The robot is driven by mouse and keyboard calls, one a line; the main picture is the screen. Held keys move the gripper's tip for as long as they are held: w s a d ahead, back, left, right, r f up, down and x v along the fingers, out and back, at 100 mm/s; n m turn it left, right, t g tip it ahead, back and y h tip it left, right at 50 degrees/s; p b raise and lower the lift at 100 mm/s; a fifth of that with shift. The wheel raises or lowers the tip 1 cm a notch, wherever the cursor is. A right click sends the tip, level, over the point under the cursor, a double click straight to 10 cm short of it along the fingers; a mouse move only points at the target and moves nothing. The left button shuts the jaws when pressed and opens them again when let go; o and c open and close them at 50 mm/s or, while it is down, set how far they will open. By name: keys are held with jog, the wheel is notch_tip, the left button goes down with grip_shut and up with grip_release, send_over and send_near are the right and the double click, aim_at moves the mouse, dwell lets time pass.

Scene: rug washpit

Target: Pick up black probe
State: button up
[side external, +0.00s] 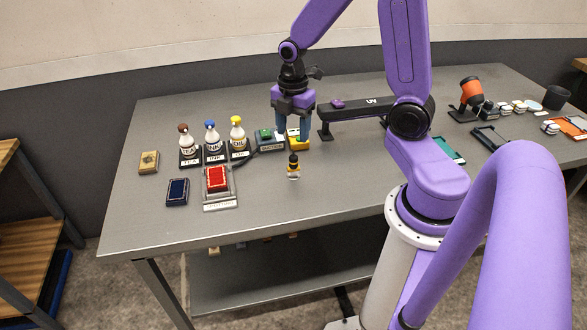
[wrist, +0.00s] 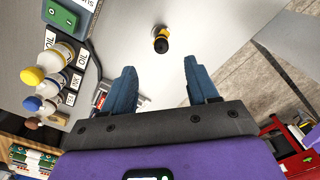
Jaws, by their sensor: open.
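A small upright piece with a black top and yellow band (side external: 293,166) stands on the grey table in front of my gripper, in the side view. It is the likeliest black probe; its exact kind is hard to tell. In the wrist view the same black-topped piece (wrist: 161,42) lies beyond the fingertips, between their lines. My gripper (side external: 293,130) points down with its blue fingers apart, above and behind the piece. In the wrist view my gripper (wrist: 159,65) is open and empty, and nothing touches its fingers.
A meter box with a green top (side external: 267,142) and a yellow block (side external: 299,142) sit close by the fingers. A black UV bar (side external: 355,109) is to the right. Bottles (side external: 211,141), a red pad (side external: 217,179) and a blue pad (side external: 178,191) stand left.

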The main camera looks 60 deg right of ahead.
aim_at(294, 156)
jog(key=shift+s+f, duration=0.15)
jog(key=shift+f, duration=5.3)
jog(key=c, duration=0.9)
